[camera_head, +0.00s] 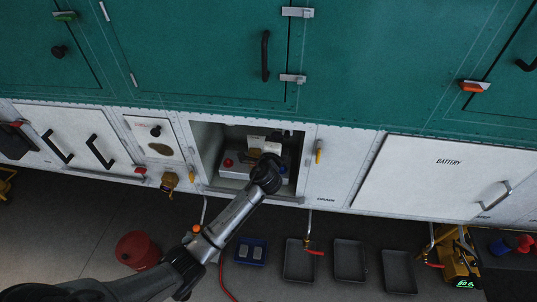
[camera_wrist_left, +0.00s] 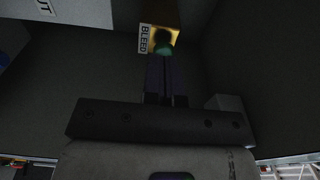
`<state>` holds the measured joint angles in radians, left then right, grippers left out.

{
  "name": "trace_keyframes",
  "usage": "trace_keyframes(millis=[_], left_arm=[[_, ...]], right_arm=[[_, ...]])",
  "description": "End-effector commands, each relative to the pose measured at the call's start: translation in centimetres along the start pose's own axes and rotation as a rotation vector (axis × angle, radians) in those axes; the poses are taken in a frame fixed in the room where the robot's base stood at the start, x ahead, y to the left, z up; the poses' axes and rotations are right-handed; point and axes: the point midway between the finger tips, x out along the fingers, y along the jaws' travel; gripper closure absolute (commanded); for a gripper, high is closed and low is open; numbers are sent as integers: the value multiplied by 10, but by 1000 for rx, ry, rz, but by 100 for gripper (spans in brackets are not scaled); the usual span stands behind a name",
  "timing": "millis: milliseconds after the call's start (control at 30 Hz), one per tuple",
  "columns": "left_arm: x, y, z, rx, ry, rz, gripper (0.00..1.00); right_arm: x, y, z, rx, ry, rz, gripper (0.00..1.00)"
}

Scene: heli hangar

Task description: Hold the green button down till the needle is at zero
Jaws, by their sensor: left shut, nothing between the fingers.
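In the left wrist view the green button (camera_wrist_left: 163,43) sits on a yellow plate (camera_wrist_left: 175,33) beside a white "BLEED" label (camera_wrist_left: 145,39). My left gripper (camera_wrist_left: 164,62) is shut and empty, its fingertips in line with the button and overlapping its lower edge. I cannot tell whether they touch or press it. In the head view my left arm reaches into an open bay (camera_head: 208,142), and its wrist hides the fingertips and the button. No needle can be made out in either view. My right gripper is not in view.
The bay's walls and lower sill (camera_head: 255,198) surround the gripper closely. A red knob (camera_head: 228,162) is inside, left of my wrist. Grey trays (camera_head: 300,260), a blue tray (camera_head: 251,251) and a red bucket (camera_head: 137,250) are on the floor below.

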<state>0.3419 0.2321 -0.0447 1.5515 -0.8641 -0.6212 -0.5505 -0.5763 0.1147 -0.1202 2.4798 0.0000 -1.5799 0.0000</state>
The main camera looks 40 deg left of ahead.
Motion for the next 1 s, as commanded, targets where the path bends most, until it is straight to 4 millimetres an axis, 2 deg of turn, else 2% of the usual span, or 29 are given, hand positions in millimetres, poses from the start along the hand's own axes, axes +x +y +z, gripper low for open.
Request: trace_keyframes(millis=[33,200,500,700,1000], left_arm=[[-13,1,-1,-1,3,2,100],[-48,2,-2,-1,4,2,100],[-90,2,-2,-1,4,2,100],[-100,2,-2,0,3,2,100],[-102,2,-2,0,3,1,100]], right_arm=[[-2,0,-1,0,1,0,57],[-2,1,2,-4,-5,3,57],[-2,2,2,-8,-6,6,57],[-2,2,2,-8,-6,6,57],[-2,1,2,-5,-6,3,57]])
